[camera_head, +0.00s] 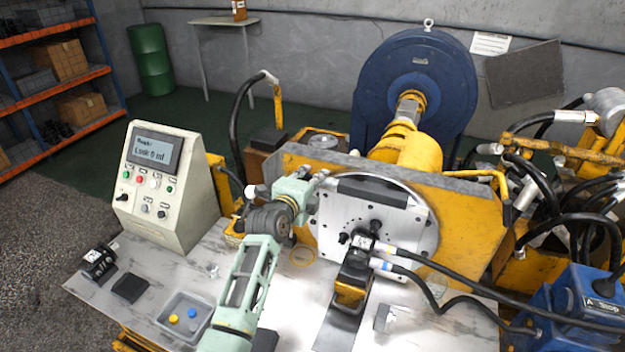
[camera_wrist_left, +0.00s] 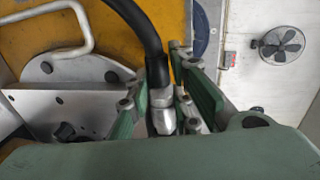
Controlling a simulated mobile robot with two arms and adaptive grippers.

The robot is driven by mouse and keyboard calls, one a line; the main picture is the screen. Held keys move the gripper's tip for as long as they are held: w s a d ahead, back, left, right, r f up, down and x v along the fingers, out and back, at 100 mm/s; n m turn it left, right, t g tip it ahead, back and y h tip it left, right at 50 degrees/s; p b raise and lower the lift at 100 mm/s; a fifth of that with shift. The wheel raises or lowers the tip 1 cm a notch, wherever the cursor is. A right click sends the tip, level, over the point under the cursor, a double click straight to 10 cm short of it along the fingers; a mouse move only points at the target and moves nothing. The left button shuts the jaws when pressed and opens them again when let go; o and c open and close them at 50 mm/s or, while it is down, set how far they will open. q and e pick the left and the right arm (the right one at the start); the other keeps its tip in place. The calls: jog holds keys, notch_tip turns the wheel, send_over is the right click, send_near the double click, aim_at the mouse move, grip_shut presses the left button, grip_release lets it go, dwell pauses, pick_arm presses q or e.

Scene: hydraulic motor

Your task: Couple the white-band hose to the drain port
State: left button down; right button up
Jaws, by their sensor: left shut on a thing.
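My left gripper (camera_head: 318,178) is at the left edge of the round silver flange plate (camera_head: 328,228). In the left wrist view its green fingers (camera_wrist_left: 163,100) are shut on a black hose (camera_wrist_left: 148,38) at its silver end fitting (camera_wrist_left: 162,118). The hose rises from the fingers; no white band is clear on it. In the head view the held fitting is hard to make out. A black block with a white label (camera_head: 358,250) stands before the plate, with two hose ends beside it, one pale (camera_head: 384,248) and one blue-banded (camera_head: 379,264). I cannot tell which opening is the drain port.
A control console (camera_head: 160,185) stands left of the arm. A grey tray (camera_head: 172,306) with yellow and blue caps lies on the bench (camera_head: 420,335). A blue pump unit (camera_head: 575,300) and several hoses crowd the right side. A yellow panel (camera_head: 470,225) rises behind the plate.

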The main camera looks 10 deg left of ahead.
pick_arm(q)
jog(key=shift+a+f, duration=0.1)
jog(key=shift+a, duration=0.25)
jog(key=shift+a, duration=0.1)
jog(key=shift+w+a, duration=0.1)
jog(key=shift+a, duration=0.05)
jog(key=shift+w+a+b, duration=0.1)
jog(key=shift+a+b, duration=0.3)
jog(key=shift+a, duration=0.05)
jog(key=shift+w+a, duration=0.15)
jog(key=shift+a, duration=0.5)
